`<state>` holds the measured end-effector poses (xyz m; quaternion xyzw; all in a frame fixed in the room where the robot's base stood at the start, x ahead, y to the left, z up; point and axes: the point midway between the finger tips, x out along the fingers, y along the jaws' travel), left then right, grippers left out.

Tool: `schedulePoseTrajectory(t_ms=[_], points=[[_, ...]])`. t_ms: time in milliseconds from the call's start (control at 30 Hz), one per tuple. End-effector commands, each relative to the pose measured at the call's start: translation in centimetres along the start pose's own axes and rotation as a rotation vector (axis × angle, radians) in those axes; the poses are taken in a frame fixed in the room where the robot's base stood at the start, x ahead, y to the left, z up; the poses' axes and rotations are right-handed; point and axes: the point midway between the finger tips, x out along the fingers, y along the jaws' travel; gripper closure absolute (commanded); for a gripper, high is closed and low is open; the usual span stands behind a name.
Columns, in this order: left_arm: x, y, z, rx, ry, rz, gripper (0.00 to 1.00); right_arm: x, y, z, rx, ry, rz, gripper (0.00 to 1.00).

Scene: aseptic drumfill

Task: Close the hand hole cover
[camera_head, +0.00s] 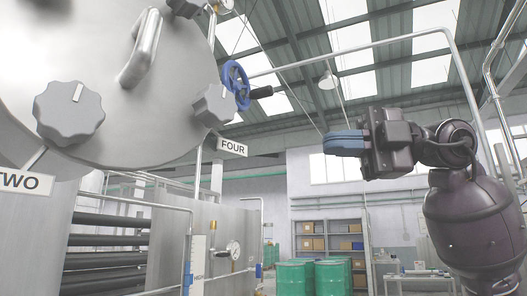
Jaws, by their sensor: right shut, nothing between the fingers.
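The hand hole cover (95,105) is a large round grey metal disc filling the upper left. It carries a curved bar handle (143,50) and dark grey lobed knobs near its rim, one at the lower left (69,113) and one at the right (214,106). The cover's upper and left parts run out of view. Whether it sits flush on its opening cannot be told. My right gripper (330,143) has blue fingers, shut and empty, pointing left. It is raised in the air to the right of the cover, clear of it. My left gripper is not in view.
A blue handwheel (235,84) stands beside the right knob. A metal pipe arches above my right arm. Green drums (295,277) and shelves with boxes (328,239) stand far behind. Open air lies between gripper and cover.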

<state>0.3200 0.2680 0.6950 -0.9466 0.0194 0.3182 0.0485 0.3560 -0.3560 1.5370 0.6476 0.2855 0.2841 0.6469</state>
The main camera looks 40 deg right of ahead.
Motion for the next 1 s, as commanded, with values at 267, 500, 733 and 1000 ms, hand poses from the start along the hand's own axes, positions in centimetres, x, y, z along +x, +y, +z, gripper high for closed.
schedulePoseTrajectory(t_ms=[267, 500, 733, 1000], points=[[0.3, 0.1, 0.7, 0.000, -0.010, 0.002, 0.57, 4.9, -0.2, 0.1, -0.002, -0.001, -0.005, 1.00], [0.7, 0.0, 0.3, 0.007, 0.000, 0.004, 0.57, 8.4, -0.1, 0.5, 0.001, 0.000, -0.002, 1.00], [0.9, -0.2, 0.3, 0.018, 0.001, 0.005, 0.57, 10.1, -0.1, 2.2, 0.000, 0.001, -0.001, 1.00], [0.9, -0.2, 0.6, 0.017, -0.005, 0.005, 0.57, 10.7, 0.0, 2.8, -0.001, 0.002, 0.002, 1.00]])
